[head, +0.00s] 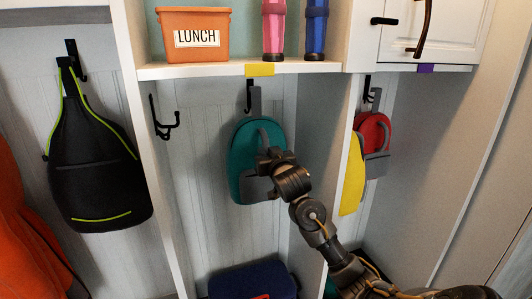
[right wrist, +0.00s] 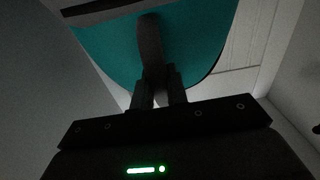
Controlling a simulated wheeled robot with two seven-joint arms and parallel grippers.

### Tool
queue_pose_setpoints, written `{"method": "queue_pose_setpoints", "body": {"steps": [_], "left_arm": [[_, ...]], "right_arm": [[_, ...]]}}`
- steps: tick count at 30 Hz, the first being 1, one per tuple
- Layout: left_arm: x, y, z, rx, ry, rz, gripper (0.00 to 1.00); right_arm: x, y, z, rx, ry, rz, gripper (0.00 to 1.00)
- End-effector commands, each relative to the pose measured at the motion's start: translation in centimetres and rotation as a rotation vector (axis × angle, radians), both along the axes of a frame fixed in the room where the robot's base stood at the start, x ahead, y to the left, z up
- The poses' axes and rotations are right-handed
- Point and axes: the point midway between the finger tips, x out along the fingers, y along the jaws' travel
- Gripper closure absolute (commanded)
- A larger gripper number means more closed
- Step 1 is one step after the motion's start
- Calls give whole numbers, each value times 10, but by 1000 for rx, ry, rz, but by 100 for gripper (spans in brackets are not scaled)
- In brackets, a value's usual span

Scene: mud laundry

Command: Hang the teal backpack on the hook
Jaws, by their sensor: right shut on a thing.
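The teal backpack (head: 244,150) is upright in the middle cubby, with grey straps and a grey top loop (head: 256,100). The black hook (head: 249,96) is on the cubby's back wall, just under the shelf with the yellow tag. The loop is right at the hook in the picture; I cannot tell whether it is over the hook. My right gripper (head: 268,160) is in front of the backpack and hides part of it. In the right wrist view its fingers (right wrist: 160,86) are shut on the grey strap (right wrist: 150,45) of the teal backpack (right wrist: 195,40). My left gripper is not in view.
A black backpack (head: 95,150) hangs in the left cubby and a red backpack (head: 372,131) in the right one. Another black hook (head: 164,120) is on the left divider. The shelf above holds an orange lunch bin (head: 193,20) and bottles. A dark blue item (head: 253,279) lies below.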

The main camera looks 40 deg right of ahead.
Motion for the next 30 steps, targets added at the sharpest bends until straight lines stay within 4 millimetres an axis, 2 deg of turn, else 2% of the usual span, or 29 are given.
{"method": "queue_pose_setpoints", "body": {"steps": [30], "left_arm": [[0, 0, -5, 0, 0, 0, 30]], "right_arm": [[0, 0, -10, 0, -4, 0, 100]]}}
